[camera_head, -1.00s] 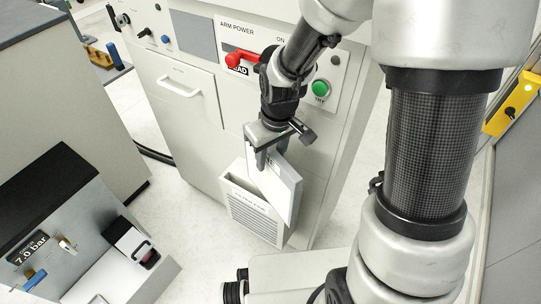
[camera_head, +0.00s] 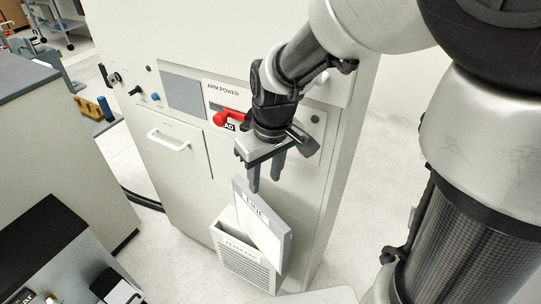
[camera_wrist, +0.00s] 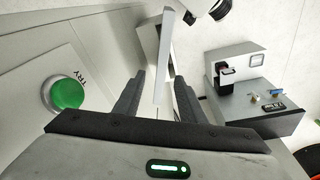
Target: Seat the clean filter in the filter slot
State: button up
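The filter (camera_head: 262,223) is a pale flat panel with a printed label I cannot read clearly.
The cabinet (camera_head: 180,172) carries a red handle (camera_head: 229,118) close behind my wrist. A green TRY button (camera_wrist: 66,92) shows at left in the wrist view. A bench unit (camera_head: 50,262) stands at lower left. The floor between is clear.

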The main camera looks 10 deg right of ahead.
jog(key=s+d+r+m+t, duration=0.4)
jog(key=s+d+r, duration=0.4)
jog(key=s+r, duration=0.4)
jog(key=shift+r+m+h, duration=0.35)
jog(key=shift+m+h, duration=0.05)
jog(key=shift+m, duration=0.4)
jog(key=shift+s, duration=0.1)
